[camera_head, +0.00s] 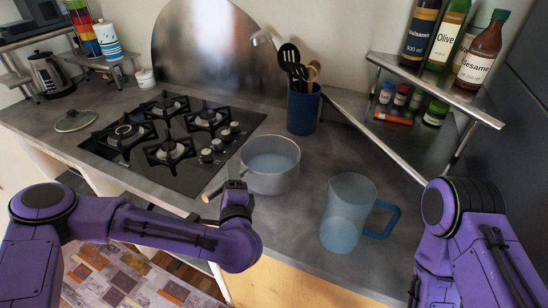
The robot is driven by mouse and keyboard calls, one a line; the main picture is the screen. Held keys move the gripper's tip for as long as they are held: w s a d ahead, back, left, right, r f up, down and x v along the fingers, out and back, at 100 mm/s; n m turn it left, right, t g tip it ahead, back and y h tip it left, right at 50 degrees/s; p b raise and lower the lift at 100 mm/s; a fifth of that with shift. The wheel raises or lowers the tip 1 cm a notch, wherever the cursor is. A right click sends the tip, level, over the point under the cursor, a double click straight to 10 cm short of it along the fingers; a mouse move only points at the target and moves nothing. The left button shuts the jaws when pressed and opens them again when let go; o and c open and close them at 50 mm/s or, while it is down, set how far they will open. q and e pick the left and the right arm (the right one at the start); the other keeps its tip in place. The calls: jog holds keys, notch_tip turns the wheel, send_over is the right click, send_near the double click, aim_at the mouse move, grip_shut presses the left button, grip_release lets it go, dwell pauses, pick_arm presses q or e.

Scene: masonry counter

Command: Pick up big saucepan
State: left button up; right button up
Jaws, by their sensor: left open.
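The big saucepan (270,180) is a grey metal pan on the counter, right of the stove, with a wooden handle (212,192) pointing toward the front left. My left gripper (235,184) is open at the handle, close to the pan's left side. The gripper partly hides the handle where it meets the pan. I cannot tell whether the fingers touch it. My right arm (465,225) comes in at the right, but its gripper is outside the picture.
A blue translucent jug (345,215) stands right of the pan. A blue utensil holder (303,110) stands behind it. The gas stove (175,140) is to the left, with a lid (76,120) beyond it. A metal shelf (435,85) with bottles is at the right.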

pick_arm(q)
jog(key=shift+w+a+f, duration=0.15)
jog(key=shift+w+a, duration=0.1)
jog(key=shift+w, duration=0.25)
jog(key=shift+s+d, duration=0.1)
jog(key=shift+d, duration=0.05)
grip_shut()
dwell(0.4)
dwell(0.4)
